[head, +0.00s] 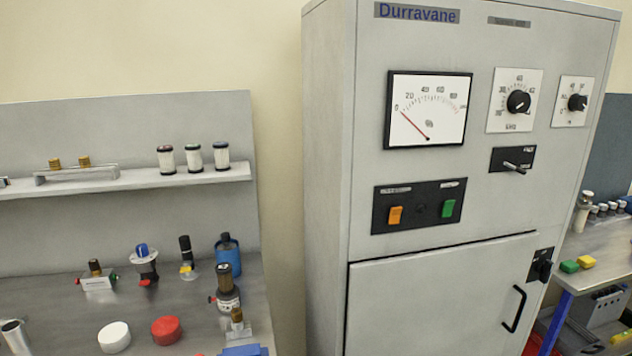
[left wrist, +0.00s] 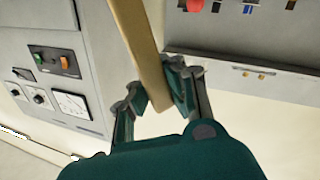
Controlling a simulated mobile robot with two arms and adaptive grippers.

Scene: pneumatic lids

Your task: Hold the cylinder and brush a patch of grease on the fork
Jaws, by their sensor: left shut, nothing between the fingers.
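My left gripper (left wrist: 158,94) shows only in the left wrist view, with dark green fingers. It is shut, with nothing held. A long tan bar (left wrist: 138,40) runs from the top edge to between the fingers in the picture; I cannot tell what it is. In the head view a silvery cylindrical part (head: 15,336) is cut off at the bottom left; I cannot tell whether it is the task's cylinder. I cannot make out a fork, a grease patch or a brush. My right gripper is in neither view.
A tall grey cabinet (head: 328,180) stands right of the bench. The bench (head: 62,318) holds a white round lid (head: 114,337), a red round lid (head: 166,330), a blue container (head: 228,258) and several fittings. A shelf (head: 125,183) holds small jars. Another bench (head: 610,258) is at the right.

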